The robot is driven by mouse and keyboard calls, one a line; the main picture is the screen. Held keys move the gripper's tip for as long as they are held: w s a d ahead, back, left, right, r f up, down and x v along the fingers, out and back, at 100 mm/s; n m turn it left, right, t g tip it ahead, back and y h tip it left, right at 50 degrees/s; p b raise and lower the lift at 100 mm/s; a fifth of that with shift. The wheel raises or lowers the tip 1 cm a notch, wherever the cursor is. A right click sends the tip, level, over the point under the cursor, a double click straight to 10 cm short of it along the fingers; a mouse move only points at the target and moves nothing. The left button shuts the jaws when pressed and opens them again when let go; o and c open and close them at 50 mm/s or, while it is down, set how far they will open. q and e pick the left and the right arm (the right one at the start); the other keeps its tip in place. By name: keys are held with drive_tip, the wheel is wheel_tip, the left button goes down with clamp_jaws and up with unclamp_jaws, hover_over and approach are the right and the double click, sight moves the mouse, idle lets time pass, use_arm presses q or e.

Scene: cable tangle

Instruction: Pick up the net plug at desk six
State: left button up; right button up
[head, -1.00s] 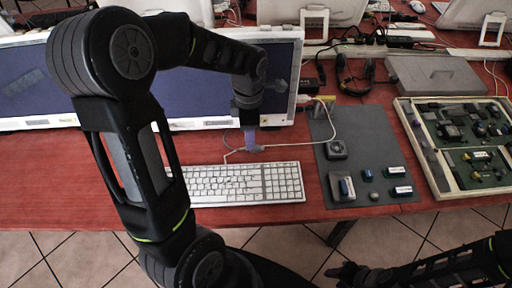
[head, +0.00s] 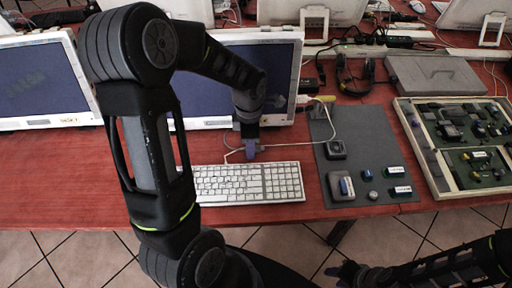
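My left gripper (head: 250,148) points down at the desk just behind the white keyboard (head: 250,183), in front of the monitor. A thin white cable (head: 290,144) passes at its fingertips; I cannot tell whether the fingers touch or hold it. The cable loops over the grey mat (head: 372,130) near a small dark box (head: 335,149). A yellow piece (head: 324,98) and a small white connector (head: 303,99) lie by the mat's top left corner. I cannot tell which piece is the net plug. My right gripper (head: 350,271) hangs low before the desk, away from these things.
Several small blocks (head: 368,174) lie on the mat's near part. A tray of circuit boards (head: 432,165) stands at right, with a grey case (head: 438,76) and a headset (head: 355,78) behind. Monitors (head: 222,80) close off the back left. Bare red desk shows at left.

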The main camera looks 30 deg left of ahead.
use_arm(q)
clamp_jaws()
idle(0.5)
idle(0.3)
